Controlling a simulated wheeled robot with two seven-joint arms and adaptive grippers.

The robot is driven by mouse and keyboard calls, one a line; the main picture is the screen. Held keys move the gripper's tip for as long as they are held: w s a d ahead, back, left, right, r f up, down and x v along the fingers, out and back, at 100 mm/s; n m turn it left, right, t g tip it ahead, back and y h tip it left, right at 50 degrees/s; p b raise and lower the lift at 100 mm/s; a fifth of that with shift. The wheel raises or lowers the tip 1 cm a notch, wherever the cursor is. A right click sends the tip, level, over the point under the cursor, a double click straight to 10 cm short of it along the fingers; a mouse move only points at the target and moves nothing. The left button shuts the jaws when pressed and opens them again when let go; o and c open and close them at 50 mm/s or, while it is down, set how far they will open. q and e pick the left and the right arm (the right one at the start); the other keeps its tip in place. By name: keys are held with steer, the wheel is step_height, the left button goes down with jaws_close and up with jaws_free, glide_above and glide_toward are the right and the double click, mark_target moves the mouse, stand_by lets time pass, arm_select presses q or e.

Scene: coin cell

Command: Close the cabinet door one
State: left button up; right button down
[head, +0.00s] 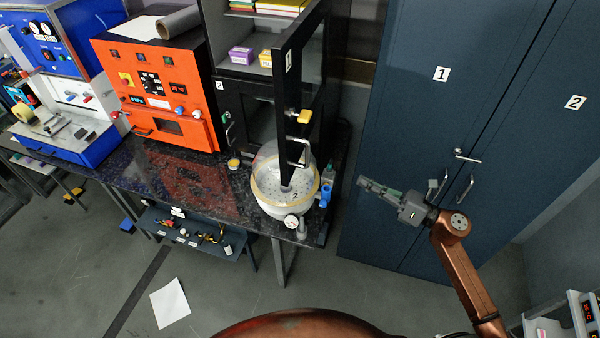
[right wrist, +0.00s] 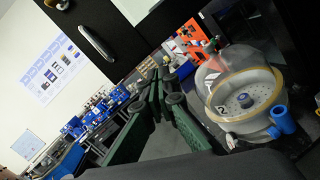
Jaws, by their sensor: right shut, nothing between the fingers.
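A black cabinet (head: 232,101) stands at the back of the bench. Its door marked 1 (head: 289,95) stands open, swung out towards me and seen nearly edge-on, with a metal handle (head: 298,152). In the right wrist view a black panel with a long handle (right wrist: 96,43), likely this door, crosses the top. A tall blue cabinet (head: 425,130) at the right also has doors marked 1 and 2, both looking closed. My right gripper (head: 363,184) is shut and empty, right of the open door and in front of the blue cabinet. Its green fingers (right wrist: 168,98) show in the wrist view. My left gripper is out of view.
A round glass vessel (head: 285,188) with a gauge and blue fitting stands on the bench below the open door. An orange machine (head: 155,85) and a blue-white machine stand further left. The floor between bench and blue cabinet is clear.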

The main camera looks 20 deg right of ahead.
steer(key=s+a+r+n+g+y, duration=0.2)
steer(key=s+a+r+n+g, duration=0.2)
steer(key=s+a+r+n, duration=0.3)
steer(key=p, duration=0.7)
glide_toward(288, 177)
steer(key=shift+n, duration=0.4)
steer(key=x, duration=0.5)
steer(key=shift+a+r, duration=0.1)
steer(key=shift+r, duration=0.25)
steer(key=shift+p+x, duration=0.3)
steer(key=shift+x, duration=0.55)
steer(key=shift+f, duration=0.25)
steer(key=shift+w, duration=0.1)
